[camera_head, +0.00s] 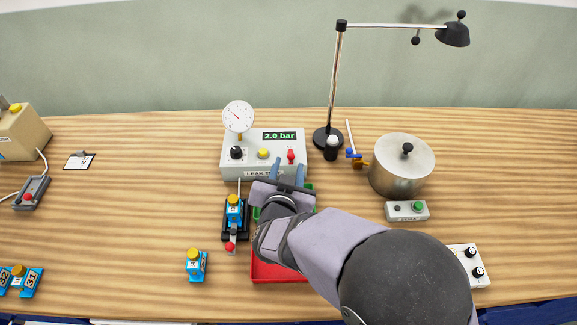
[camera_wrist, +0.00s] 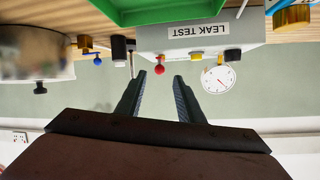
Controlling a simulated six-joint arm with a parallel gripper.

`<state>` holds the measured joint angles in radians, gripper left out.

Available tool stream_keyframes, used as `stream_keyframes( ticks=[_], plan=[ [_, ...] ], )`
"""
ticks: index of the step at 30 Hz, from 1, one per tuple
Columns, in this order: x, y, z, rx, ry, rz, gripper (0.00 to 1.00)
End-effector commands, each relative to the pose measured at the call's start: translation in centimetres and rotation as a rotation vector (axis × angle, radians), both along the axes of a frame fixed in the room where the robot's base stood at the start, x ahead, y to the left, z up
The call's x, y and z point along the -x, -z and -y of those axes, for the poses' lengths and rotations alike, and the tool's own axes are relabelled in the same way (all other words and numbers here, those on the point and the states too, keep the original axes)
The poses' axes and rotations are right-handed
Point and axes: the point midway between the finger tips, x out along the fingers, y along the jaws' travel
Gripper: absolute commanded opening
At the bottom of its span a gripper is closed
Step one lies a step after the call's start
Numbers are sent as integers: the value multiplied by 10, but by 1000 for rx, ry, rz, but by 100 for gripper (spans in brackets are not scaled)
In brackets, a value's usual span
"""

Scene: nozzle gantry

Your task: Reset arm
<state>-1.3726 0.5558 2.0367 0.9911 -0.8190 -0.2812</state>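My gripper (camera_head: 288,172) is in front of the leak test box (camera_head: 238,161), over the middle of the bench. Its two fingers point toward the back of the bench. In the wrist view my gripper (camera_wrist: 160,80) shows two dark fingers well apart, with nothing between them. The wrist picture is upside down, with the leak test box (camera_wrist: 205,41) beyond the fingertips and the grey wall behind them. My arm and wrist cover part of the green tray and the red tray below.
A blue valve in a black fixture (camera_head: 234,216) and a loose blue valve (camera_head: 196,265) stand left of my gripper. A red tray (camera_head: 268,272) lies partly under my arm. A lamp (camera_head: 332,80) and a metal pot (camera_head: 398,172) stand at the right. The bench's left middle is mostly free.

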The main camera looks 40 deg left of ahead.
Motion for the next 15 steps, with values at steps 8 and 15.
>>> stream_keyframes(
  ticks=[8,15],
  plan=[
    [0,0,0,0,0,0,34],
    [-15,-8,10,10,4,-28,34]
  ],
)
